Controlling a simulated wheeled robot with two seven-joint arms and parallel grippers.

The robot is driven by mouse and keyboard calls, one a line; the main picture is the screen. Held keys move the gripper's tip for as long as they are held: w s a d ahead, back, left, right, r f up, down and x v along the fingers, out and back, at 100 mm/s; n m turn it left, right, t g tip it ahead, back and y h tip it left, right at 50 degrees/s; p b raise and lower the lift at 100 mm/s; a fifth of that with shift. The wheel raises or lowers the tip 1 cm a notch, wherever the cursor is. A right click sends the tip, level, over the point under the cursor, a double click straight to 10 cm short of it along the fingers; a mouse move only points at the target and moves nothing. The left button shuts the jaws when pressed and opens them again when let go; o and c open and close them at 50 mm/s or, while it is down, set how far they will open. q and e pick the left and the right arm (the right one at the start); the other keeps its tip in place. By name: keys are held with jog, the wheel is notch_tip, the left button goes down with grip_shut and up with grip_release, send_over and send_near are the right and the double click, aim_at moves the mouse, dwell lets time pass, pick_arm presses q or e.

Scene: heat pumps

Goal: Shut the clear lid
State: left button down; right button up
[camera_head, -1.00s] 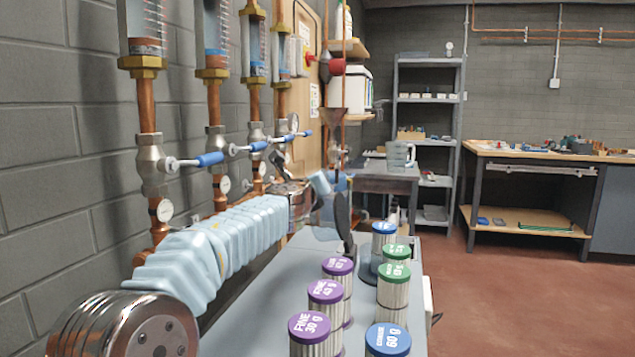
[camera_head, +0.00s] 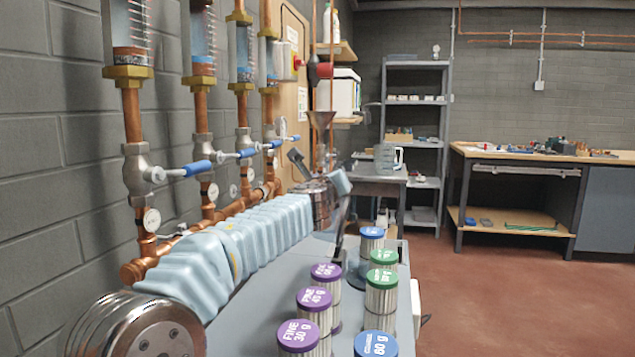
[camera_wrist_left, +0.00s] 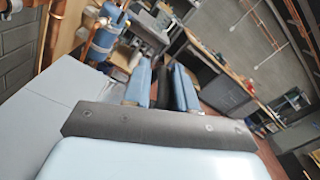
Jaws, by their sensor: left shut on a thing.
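My left gripper (camera_head: 340,186) is at the far end of my left arm, beyond the filter jars at the back of the grey bench. In the left wrist view its two blue fingers (camera_wrist_left: 160,72) are closed on a dark, narrow piece (camera_wrist_left: 163,90), which looks like a handle. In the head view a slim black piece (camera_head: 342,230) slants down below the gripper. I cannot make out the outline of the clear lid, so I cannot tell how far open it is. My right gripper is in neither view.
Filter jars with purple (camera_head: 312,299), green (camera_head: 382,277) and blue (camera_head: 376,343) tops stand on the grey bench (camera_head: 262,310). Copper pipes with blue-handled valves (camera_head: 198,167) line the left wall. A clear jug (camera_head: 386,157) stands behind. Floor is open at right.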

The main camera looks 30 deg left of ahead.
pick_arm(q)
jog(key=shift+w+d+f, duration=0.15)
jog(key=shift+w+d, duration=0.05)
jog(key=shift+d, duration=0.55)
jog(key=shift+w+d+f, duration=0.15)
jog(key=shift+w+d, duration=0.05)
jog(key=shift+d, duration=0.55)
jog(key=shift+w+d+f, duration=0.15)
jog(key=shift+w+d, duration=0.05)
jog(key=shift+d, duration=0.55)
jog(key=c, duration=1.1)
grip_release()
jog(key=shift+c, duration=0.2)
jog(key=shift+o, duration=0.2)
jog(key=shift+s+a+r, duration=0.1)
jog(key=shift+r, duration=0.1)
jog(key=b+v, duration=0.4)
jog(key=v, duration=0.9)
jog(key=shift+s, duration=0.4)
